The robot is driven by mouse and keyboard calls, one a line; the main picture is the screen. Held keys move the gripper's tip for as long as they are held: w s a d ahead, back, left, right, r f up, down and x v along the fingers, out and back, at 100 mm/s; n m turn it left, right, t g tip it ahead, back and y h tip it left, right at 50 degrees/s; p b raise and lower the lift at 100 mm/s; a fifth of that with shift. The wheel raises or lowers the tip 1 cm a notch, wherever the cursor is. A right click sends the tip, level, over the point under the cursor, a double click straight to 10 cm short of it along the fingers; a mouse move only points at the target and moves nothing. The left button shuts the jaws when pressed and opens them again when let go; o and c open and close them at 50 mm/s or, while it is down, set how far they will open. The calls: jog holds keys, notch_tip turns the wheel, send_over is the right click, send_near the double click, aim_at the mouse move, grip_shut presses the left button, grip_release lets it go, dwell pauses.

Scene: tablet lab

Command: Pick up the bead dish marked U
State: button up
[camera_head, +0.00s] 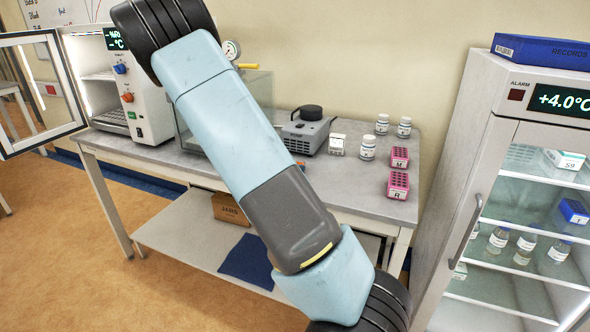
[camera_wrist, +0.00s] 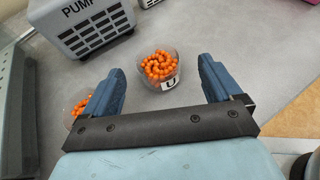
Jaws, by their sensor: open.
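The bead dish marked U (camera_wrist: 168,85) is a small clear dish of orange beads with a U label on its front. In the wrist view it stands on the grey bench top (camera_wrist: 245,45), ahead of my gripper. My gripper (camera_wrist: 160,78) is open, with its two blue fingers apart. The dish shows between the fingertips, nearer the middle; I cannot tell how far below or beyond them it is. In the head view my arm hides the dish and my gripper.
A second group of orange beads (camera_wrist: 82,106) is partly hidden behind the left finger. A grey pump (camera_wrist: 88,25) stands behind the dish at left. In the head view, magenta racks (camera_head: 398,185), white bottles (camera_head: 368,148) and a fridge (camera_head: 500,130) are at right. Bench to the dish's right is clear.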

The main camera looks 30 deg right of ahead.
jog(key=shift+f+x, duration=0.15)
jog(key=shift+x, duration=1.2)
jog(key=shift+f+x, duration=0.1)
jog(key=shift+x, duration=1.25)
jog(key=shift+w+a, duration=0.1)
jog(key=shift+a, duration=0.05)
jog(key=shift+c, duration=0.2)
jog(key=c, duration=1)
